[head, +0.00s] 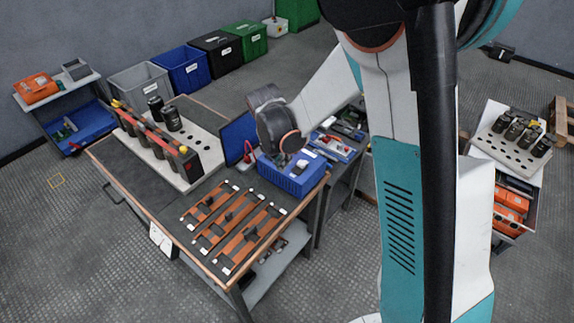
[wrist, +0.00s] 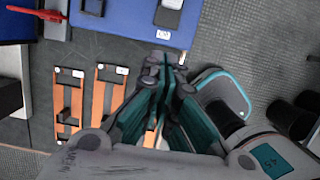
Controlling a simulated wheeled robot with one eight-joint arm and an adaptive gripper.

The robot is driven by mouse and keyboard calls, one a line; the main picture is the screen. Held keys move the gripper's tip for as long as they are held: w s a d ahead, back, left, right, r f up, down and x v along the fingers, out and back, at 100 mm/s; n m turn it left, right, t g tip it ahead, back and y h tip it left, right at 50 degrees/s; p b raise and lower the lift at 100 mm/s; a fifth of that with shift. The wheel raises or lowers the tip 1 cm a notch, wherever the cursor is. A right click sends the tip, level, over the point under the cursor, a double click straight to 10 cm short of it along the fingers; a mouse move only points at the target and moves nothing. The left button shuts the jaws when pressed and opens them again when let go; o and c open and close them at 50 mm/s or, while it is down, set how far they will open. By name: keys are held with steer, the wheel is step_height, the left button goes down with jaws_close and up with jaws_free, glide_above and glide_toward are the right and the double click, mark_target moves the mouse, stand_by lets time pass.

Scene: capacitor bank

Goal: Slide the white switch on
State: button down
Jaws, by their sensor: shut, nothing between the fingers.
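The blue box (head: 296,180) stands on the workbench near its back right corner. The white switch (head: 301,165) is on its top face. In the wrist view the blue box (wrist: 125,22) fills the top, with the pale switch (wrist: 172,4) in a dark housing cut by the upper edge. A second dark fitting (wrist: 92,7) sits to its left. My gripper (wrist: 166,60) is shut and empty, its tips just below the box's lower edge in the wrist view. In the head view, my wrist hangs over the box's back left part and hides some of it.
Copper bars (head: 238,226) lie on the front of the bench. A grey block with black capacitors (head: 172,118) stands behind them. A red item (head: 248,153) is left of the box. A second table with blue trays (head: 333,147) adjoins at the right.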

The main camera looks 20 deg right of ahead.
steer(key=shift+p+v, duration=0.3)
steer(key=shift+v, duration=1.1)
